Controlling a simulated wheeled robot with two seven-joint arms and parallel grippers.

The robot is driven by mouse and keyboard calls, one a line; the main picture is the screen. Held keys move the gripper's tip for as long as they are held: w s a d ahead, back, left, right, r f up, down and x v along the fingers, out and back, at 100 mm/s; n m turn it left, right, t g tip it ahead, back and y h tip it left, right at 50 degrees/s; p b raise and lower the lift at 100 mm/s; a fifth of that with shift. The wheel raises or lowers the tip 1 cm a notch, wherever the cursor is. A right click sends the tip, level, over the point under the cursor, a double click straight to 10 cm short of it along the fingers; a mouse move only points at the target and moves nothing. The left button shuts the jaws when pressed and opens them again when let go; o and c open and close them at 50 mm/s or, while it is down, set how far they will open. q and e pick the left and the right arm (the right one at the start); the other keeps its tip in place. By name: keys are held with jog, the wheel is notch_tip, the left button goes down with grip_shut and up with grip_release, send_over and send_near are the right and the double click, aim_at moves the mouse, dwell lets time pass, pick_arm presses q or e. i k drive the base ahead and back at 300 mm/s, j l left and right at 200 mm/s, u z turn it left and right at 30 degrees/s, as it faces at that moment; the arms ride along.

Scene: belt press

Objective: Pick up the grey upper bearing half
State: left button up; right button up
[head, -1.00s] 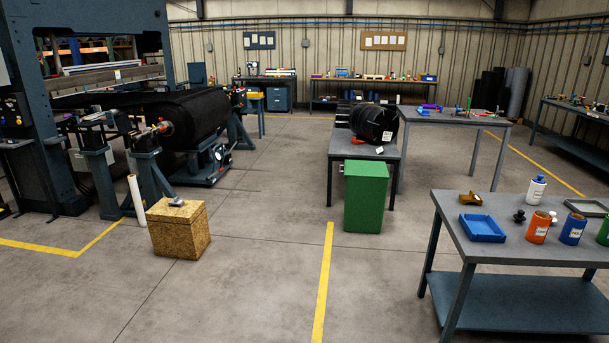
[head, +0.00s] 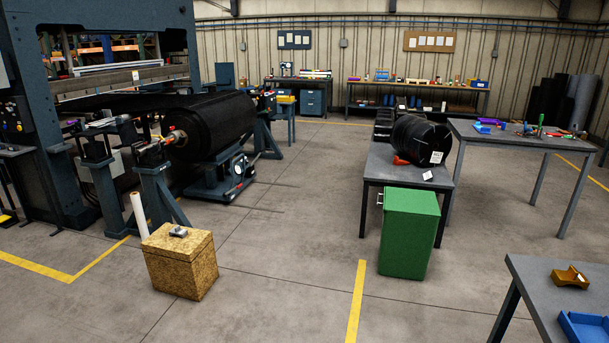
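A small grey piece (head: 179,232), which looks like the grey upper bearing half, lies on top of a wooden chipboard box (head: 178,265). The box stands on the floor at the lower left of the head view. The piece is too small to make out its exact shape. Neither of my grippers is in view, and nothing is seen touching the piece.
A large press with a black belt roll (head: 215,122) stands behind the box, with a white tube (head: 142,214) beside it. A green cabinet (head: 408,235) and a grey table (head: 540,290) stand to the right. The floor in front of the box is clear.

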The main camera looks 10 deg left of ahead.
aim_at(177, 230)
jog(key=i+j+u, duration=0.1)
jog(key=i+u, duration=0.2)
jog(key=i, duration=0.3)
jog(key=i+u, duration=0.35)
jog(key=i, duration=0.25)
jog(key=i+l+u, duration=0.3)
jog(key=i, duration=0.3)
